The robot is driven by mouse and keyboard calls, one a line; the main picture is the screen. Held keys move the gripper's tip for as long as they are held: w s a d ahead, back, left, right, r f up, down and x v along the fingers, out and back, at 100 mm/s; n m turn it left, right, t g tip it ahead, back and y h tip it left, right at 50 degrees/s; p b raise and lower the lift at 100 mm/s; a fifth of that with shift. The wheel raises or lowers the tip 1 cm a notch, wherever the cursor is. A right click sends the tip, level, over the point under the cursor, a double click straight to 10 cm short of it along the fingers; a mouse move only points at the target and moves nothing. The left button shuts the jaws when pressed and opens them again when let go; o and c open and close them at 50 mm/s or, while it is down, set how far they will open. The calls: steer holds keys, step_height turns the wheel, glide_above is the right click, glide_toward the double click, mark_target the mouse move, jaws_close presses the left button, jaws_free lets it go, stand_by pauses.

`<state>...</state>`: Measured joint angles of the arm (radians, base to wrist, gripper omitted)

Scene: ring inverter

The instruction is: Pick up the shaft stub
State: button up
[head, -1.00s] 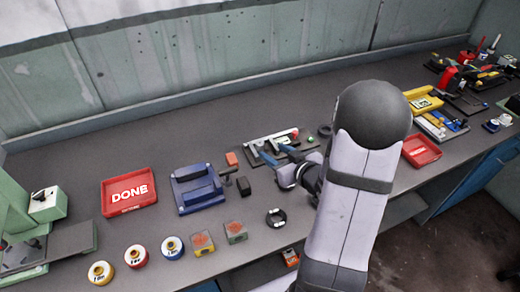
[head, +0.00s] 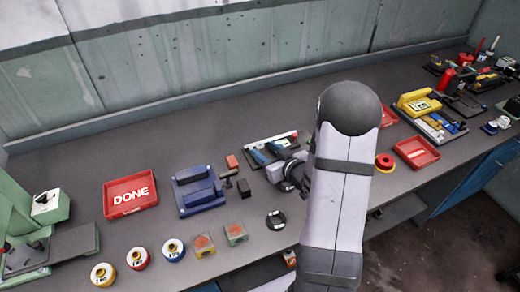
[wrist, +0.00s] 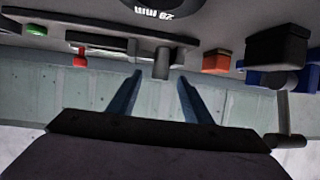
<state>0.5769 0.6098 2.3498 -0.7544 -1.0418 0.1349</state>
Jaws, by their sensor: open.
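A grey cylindrical stub (wrist: 162,62), which looks like the shaft stub, stands out from a dark board (wrist: 100,43) in the upside-down wrist view. My gripper (wrist: 160,76) is open, with its two blue fingers pointing toward the board. The stub shows between the fingertips; I cannot tell whether they reach around it or stop short. In the head view my gripper (head: 265,152) is low over the dark board (head: 252,142) with the white label, and the stub cannot be made out there.
A black ring (head: 276,219) lies in front. A red DONE tray (head: 131,194) is further left. The bench behind the board is clear.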

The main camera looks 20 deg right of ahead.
steer(key=shift+x, duration=1.2)
jaws_close()
steer(key=shift+r, duration=0.2)
step_height(320, 180, up, 10)
